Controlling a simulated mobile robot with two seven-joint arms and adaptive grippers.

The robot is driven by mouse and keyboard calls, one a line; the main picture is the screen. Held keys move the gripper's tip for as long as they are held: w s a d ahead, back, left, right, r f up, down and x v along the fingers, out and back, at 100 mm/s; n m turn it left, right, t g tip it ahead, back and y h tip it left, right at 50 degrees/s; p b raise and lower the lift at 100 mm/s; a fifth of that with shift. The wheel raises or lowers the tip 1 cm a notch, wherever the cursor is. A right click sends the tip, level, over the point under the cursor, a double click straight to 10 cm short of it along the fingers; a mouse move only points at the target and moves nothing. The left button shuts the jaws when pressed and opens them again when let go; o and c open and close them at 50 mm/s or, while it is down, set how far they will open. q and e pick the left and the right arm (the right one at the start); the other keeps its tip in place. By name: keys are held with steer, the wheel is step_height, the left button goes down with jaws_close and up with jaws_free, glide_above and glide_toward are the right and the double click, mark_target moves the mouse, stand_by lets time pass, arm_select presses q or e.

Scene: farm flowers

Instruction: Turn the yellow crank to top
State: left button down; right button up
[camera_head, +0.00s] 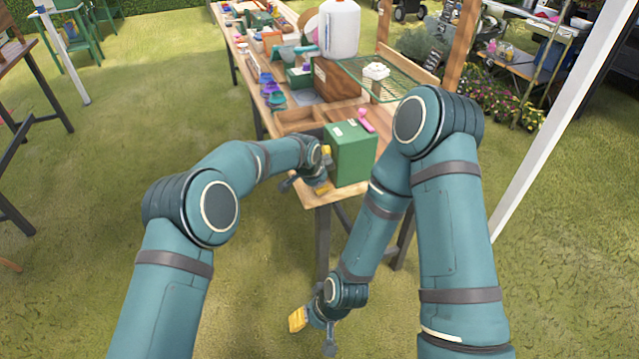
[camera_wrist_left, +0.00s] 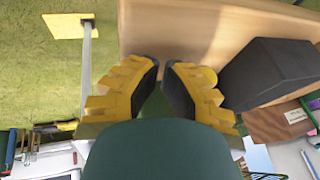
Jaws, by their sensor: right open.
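A green box (camera_head: 352,153) stands at the near end of the wooden table. A small yellow part (camera_head: 326,151) shows at its left side, which looks like the yellow crank, but my left wrist partly hides it and its angle cannot be read. My left gripper (camera_head: 318,186) is low beside the box's left face, by the table edge. In the left wrist view, its yellow fingers with black pads (camera_wrist_left: 161,72) have tips close together with a narrow gap; no crank is clearly seen between them. My right gripper (camera_head: 312,333) is open and empty, hanging low over the grass.
A wooden tray with compartments (camera_head: 298,120), a pink item (camera_head: 365,119), a white jug (camera_head: 339,28) and a green wire rack (camera_head: 402,75) stand behind the box. In the left wrist view a dark block (camera_wrist_left: 268,72) sits on the wood. Grass in front is clear.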

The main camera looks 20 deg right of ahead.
arm_select(q)
steer(key=v, duration=1.2)
steer(key=s+a+f+n+g, duration=0.1)
steer(key=s+a+f+n, duration=0.3)
steer(key=a+f, duration=0.4)
steer(key=s+a+f+n, duration=0.4)
steer(key=a+f, duration=0.3)
steer(key=f, duration=0.1)
steer(key=s+a+f+n, duration=0.3)
steer(key=s+a+n, duration=0.2)
steer(key=s, duration=0.5)
steer(key=s+a+f+n, duration=0.4)
steer(key=s+a+n, duration=0.2)
steer(key=s+a, duration=0.3)
steer(key=shift+s+f+g, duration=0.25)
steer(key=shift+s+g, duration=0.05)
steer(key=shift+s, duration=0.1)
